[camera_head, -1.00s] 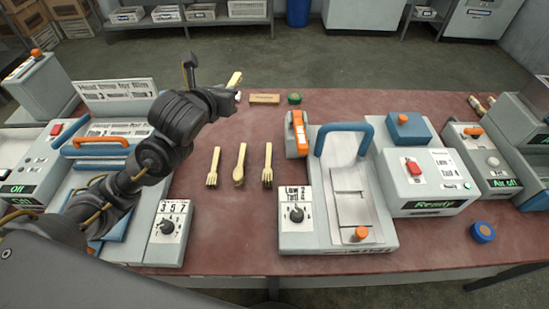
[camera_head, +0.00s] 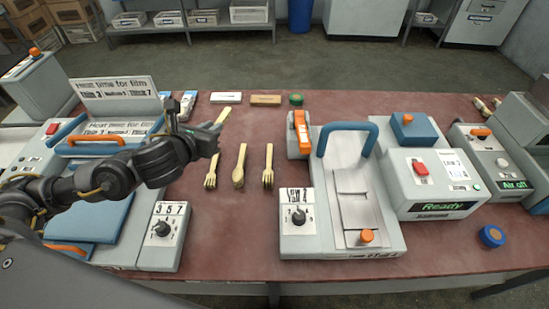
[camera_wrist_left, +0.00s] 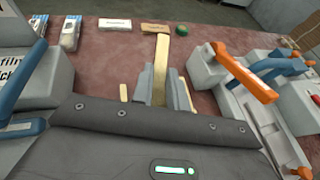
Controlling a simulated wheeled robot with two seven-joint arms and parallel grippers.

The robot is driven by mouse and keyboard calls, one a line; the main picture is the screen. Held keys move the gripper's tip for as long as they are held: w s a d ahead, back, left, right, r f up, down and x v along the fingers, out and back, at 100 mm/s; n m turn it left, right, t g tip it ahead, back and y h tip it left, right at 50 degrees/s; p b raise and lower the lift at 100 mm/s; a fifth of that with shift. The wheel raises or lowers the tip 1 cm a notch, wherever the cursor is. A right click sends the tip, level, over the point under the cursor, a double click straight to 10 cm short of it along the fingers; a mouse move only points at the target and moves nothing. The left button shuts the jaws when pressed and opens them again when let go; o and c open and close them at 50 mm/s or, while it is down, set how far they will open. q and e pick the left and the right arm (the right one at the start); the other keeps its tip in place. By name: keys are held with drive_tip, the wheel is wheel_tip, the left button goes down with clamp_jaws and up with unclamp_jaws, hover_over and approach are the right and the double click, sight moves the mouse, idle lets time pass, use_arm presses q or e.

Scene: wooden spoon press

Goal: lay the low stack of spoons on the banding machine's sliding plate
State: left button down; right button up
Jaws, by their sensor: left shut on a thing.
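My left gripper (camera_head: 207,138) is shut on the low stack of spoons (camera_head: 222,116), pale wood, held above the table at the left. In the left wrist view the stack (camera_wrist_left: 164,62) stands out as a long pale bar between the two grey fingers (camera_wrist_left: 163,88); its lower part is hidden by the gripper. The banding machine (camera_head: 392,239) stands right of centre, with a blue arch handle (camera_head: 347,127) and a dial. Its metal sliding plate (camera_head: 356,208), with an orange knob, is bare. The gripper is left of this machine, well apart from it.
Wooden forks (camera_head: 210,170) (camera_head: 268,166) and a spoon (camera_head: 238,168) lie between the machines. An orange part (camera_head: 298,133) rises at the banding machine's back left. A film machine (camera_head: 95,215) is under my left arm. A control box (camera_head: 430,183) reading "Ready" stands to the right.

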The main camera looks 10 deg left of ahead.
use_arm(q)
drive_tip(key=s+a+f+m+h+b, duration=0.1)
drive_tip(key=s+f+b, duration=0.1)
drive_tip(key=s+f, duration=0.2)
drive_tip(key=shift+f, duration=1.15)
